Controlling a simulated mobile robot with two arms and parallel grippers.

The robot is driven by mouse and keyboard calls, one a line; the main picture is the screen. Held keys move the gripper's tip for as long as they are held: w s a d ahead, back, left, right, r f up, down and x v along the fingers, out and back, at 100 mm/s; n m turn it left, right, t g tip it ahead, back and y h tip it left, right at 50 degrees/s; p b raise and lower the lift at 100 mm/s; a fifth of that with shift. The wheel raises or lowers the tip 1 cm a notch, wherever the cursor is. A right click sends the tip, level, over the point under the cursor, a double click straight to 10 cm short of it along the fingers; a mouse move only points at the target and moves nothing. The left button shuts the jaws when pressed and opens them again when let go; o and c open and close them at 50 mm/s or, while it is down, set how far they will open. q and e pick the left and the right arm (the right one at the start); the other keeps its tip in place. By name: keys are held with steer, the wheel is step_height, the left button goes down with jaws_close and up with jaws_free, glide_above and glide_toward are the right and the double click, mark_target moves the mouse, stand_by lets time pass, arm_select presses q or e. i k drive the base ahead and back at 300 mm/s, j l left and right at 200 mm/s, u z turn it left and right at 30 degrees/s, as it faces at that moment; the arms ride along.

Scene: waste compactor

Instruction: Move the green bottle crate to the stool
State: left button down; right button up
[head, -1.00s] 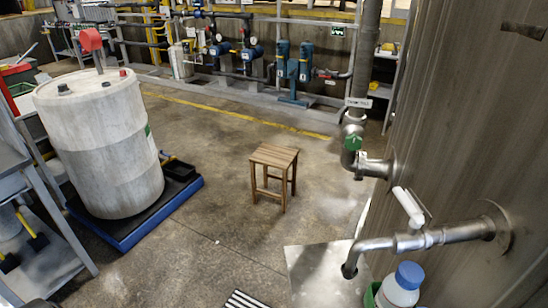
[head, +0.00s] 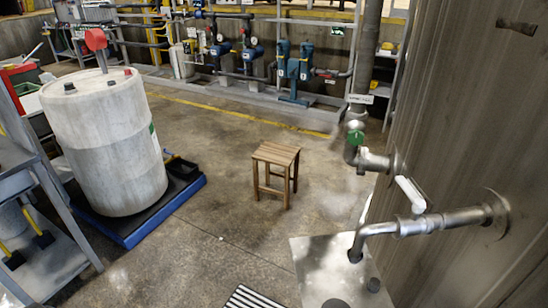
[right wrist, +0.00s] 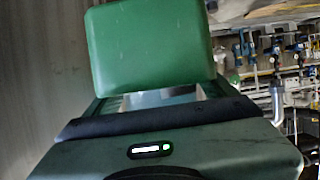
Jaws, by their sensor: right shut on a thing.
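The wooden stool (head: 275,172) stands on the open concrete floor in the middle of the head view, its top bare. The green bottle crate (right wrist: 150,48) fills the upper middle of the right wrist view as a plain green panel; its bottles cannot be made out there. My right gripper (right wrist: 155,96) is shut on the crate, though its fingertips are largely hidden. Neither the crate nor my right gripper shows in the head view. My left gripper is not in view.
A metal platform (head: 320,255) lies below the tap pipe (head: 420,225) on the right-hand tank wall. A large white drum (head: 105,145) stands on a blue-edged pallet (head: 130,228) at left. A floor grate (head: 250,298) is at the bottom. Floor around the stool is clear.

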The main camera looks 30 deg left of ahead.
mark_target(276, 152)
steer(key=k+u, duration=0.3)
steer(key=k+j+u, duration=0.1)
steer(key=u, duration=0.15)
steer(key=i+j+u, duration=0.1)
steer(key=u, duration=0.25)
steer(key=i+u, duration=0.5)
steer(key=u, duration=0.2)
steer(key=i+l, duration=0.15)
steer(key=i, duration=0.45)
steer(key=i+l, duration=0.2)
steer(key=i, duration=0.45)
steer(key=i+l, duration=0.15)
steer(key=i, duration=2.45)
steer(key=z, duration=0.4)
steer(key=i+z, duration=0.15)
steer(key=z, duration=0.7)
steer(key=i+j+z, duration=0.1)
steer(key=z, duration=0.3)
